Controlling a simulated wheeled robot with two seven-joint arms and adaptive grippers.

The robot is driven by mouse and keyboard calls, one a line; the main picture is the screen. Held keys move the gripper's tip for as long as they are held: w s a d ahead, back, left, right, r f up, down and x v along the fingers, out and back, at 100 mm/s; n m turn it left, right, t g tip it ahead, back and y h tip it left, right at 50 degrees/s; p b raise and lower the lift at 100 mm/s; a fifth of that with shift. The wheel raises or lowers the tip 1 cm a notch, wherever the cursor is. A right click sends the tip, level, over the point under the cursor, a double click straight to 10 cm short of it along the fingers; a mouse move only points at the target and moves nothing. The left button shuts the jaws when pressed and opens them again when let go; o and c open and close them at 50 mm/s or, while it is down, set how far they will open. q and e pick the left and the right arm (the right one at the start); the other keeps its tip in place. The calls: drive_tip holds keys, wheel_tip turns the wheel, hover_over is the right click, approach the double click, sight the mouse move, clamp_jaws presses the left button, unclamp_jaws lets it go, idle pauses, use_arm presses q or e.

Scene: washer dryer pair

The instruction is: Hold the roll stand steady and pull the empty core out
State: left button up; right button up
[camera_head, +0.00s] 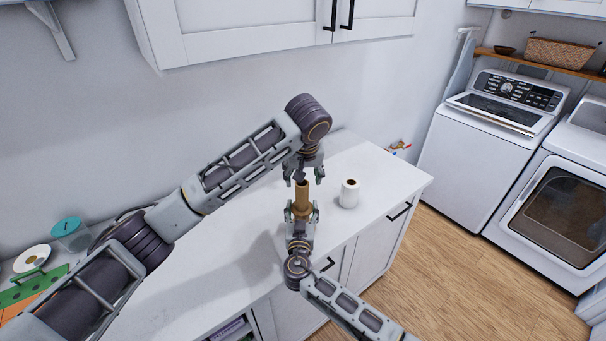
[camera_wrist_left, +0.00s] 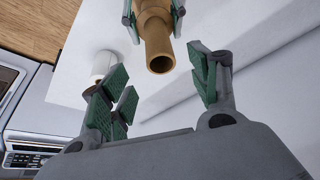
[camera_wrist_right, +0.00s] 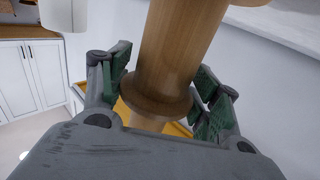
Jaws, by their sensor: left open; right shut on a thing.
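A brown wooden roll stand (camera_head: 302,198) is upright over the white counter, between my grippers. My right gripper (camera_head: 302,212) is shut on it from the near side; in the right wrist view its pads flank a wooden flange (camera_wrist_right: 155,98). In the left wrist view the narrower tube end (camera_wrist_left: 159,58) points toward my left gripper, with a dark round end. I cannot tell where the core stops and the stand begins. My left gripper (camera_head: 303,177) is open and empty, just above the top end. The stand's foot is hidden by my right gripper.
A white paper roll (camera_head: 349,194) stands right of the stand on the counter (camera_head: 383,178). At far left are a teal-lidded container (camera_head: 67,228), a white round item (camera_head: 32,259) and a green board (camera_head: 30,287). A wall cabinet (camera_head: 250,30) hangs above; the washer (camera_head: 480,160) is right.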

sight(302, 192)
use_arm(q)
drive_tip(key=shift+x, duration=5.95)
drive_tip(key=c, duration=1.2)
drive_tip(key=shift+r, duration=0.2)
drive_tip(key=shift+r, duration=5.6)
use_arm(e)
drive_tip(key=o, duration=1.4)
